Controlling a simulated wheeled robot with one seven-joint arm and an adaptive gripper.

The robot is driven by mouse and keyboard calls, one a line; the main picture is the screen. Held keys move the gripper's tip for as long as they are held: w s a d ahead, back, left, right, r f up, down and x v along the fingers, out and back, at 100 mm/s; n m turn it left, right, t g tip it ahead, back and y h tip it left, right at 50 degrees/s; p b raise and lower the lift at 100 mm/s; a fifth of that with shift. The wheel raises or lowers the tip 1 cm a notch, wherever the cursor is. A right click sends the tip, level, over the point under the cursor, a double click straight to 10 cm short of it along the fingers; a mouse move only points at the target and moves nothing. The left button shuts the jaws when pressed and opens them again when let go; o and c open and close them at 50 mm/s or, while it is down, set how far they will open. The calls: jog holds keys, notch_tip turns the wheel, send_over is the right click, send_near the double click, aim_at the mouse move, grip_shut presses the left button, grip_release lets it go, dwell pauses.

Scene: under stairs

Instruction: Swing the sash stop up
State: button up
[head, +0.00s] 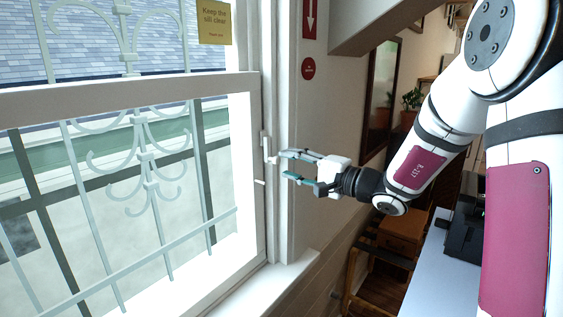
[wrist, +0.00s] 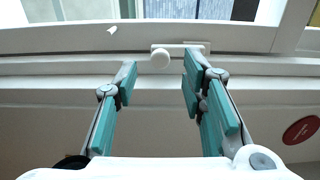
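The sash stop is a small white piece on the window's side frame. In the head view its upright plate (head: 264,142) has a stubby knob at its lower end. In the wrist view the round knob (wrist: 160,59) shows between my fingertips, with the bar (wrist: 184,48) reaching right from it. My gripper (head: 285,165) is open and empty, its teal-padded fingers pointing at the frame just right of the stop. In the wrist view my gripper (wrist: 159,67) has a finger on each side of the knob, with gaps visible. Contact cannot be told.
A small white peg (head: 259,182) sticks out of the frame below the stop. The sliding sash (head: 130,92) and a barred grille fill the left. A yellow note (head: 214,22) hangs on the glass. A red disc (head: 308,68) is on the wall. The sill (head: 262,286) is clear.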

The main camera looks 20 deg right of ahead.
aim_at(278, 161)
jog(key=shift+x, duration=1.8)
grip_shut()
